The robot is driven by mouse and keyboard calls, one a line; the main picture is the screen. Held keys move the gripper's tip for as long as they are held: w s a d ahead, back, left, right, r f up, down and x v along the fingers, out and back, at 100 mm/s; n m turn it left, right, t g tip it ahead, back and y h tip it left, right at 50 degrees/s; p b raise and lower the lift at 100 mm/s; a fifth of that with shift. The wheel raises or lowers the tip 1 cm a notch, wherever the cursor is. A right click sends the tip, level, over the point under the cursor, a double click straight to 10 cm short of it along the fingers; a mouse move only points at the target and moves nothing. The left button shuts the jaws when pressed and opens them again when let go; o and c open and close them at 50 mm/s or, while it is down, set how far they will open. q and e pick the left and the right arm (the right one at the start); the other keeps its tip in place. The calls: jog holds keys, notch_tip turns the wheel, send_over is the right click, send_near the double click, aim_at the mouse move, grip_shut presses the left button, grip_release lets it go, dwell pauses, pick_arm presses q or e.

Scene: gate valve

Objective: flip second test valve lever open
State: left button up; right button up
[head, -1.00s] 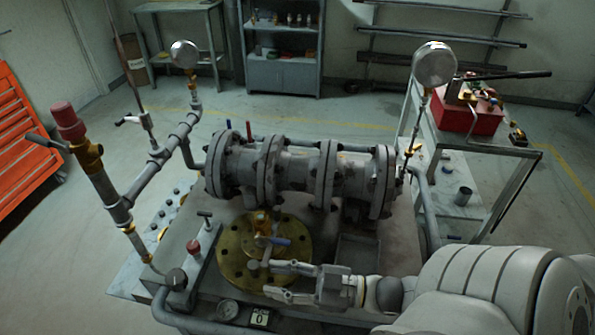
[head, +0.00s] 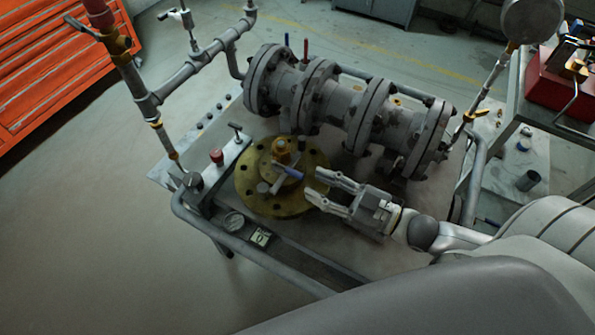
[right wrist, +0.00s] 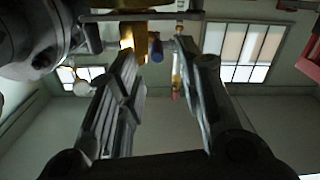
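A valve with a brass body (head: 284,148) and a blue-gripped lever (head: 289,172) stands on a round brass flange (head: 251,200) on the bench. The lever lies about level, its blue grip pointing right. My right gripper (head: 314,182) is open and empty, just right of the lever, fingers pointing at it. In the right wrist view a blue piece (right wrist: 157,51) and brass fitting (right wrist: 133,45) show beyond and between the open fingers (right wrist: 158,78). Which lever is the second test valve's, I cannot tell. My left gripper is not in view.
A bolted grey pipe assembly (head: 345,108) stands behind the flange, with upright blue (head: 287,40) and red (head: 305,49) levers behind it. A block with a red knob (head: 216,156) stands left. A gauge pipe (head: 492,90) rises at right. Open floor lies front left.

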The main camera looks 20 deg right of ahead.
aim_at(303, 178)
jog(key=x, duration=0.4)
jog(key=shift+w+p, duration=0.3)
jog(key=shift+w+a, duration=0.5)
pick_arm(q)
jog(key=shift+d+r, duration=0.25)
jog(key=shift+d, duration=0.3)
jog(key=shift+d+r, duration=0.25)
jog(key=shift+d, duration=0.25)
pick_arm(e)
jog(key=shift+w+a, duration=0.1)
jog(key=shift+w, duration=0.05)
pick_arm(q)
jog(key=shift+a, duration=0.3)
pick_arm(e)
jog(key=shift+c, duration=0.4)
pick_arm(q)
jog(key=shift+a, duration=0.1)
pick_arm(e)
grip_shut()
